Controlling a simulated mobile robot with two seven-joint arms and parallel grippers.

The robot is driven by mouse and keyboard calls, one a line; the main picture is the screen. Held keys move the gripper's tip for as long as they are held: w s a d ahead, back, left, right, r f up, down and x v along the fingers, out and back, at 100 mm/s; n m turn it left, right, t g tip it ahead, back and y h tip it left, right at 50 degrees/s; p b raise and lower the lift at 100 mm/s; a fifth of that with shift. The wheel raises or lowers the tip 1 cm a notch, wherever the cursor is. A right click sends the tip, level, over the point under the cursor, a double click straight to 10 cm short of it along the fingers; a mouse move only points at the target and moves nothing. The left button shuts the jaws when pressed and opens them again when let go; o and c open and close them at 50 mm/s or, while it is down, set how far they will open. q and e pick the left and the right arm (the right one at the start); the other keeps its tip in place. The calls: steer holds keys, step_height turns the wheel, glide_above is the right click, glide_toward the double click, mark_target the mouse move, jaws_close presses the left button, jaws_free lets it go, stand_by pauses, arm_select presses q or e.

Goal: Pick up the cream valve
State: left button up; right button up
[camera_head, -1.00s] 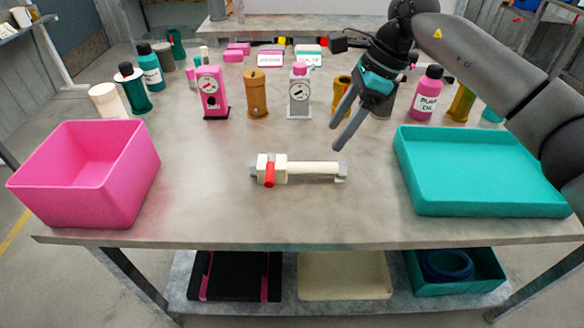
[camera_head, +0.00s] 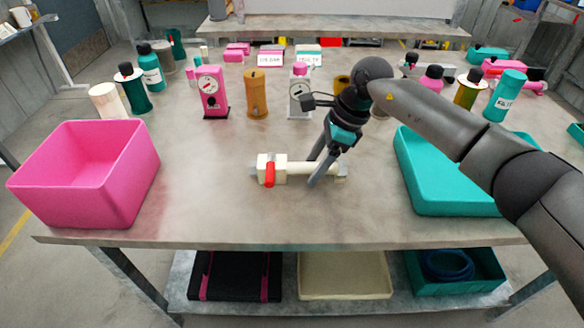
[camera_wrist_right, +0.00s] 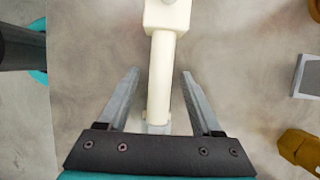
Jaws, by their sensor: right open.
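The cream valve (camera_head: 297,168) lies on its side on the grey table, with a block-shaped body and red handle at its left end and a pipe running right. My right gripper (camera_head: 316,172) is open at the pipe's right part, one finger on the far side and one on the near side. In the right wrist view the cream valve (camera_wrist_right: 161,75) runs up the picture, and its pipe lies between the two spread fingers of my right gripper (camera_wrist_right: 158,85), with a gap on each side. The red handle is out of that view. My left gripper is not in view.
A pink bin (camera_head: 127,185) stands at the left and a teal tray (camera_head: 455,206) at the right, partly behind my right arm. Bottles and pumps, such as a pink pump (camera_head: 211,90) and an orange one (camera_head: 256,92), stand behind. The table around the valve is clear.

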jaws_close()
stand_by(0.4)
steer(key=shift+r, duration=0.15)
stand_by(0.8)
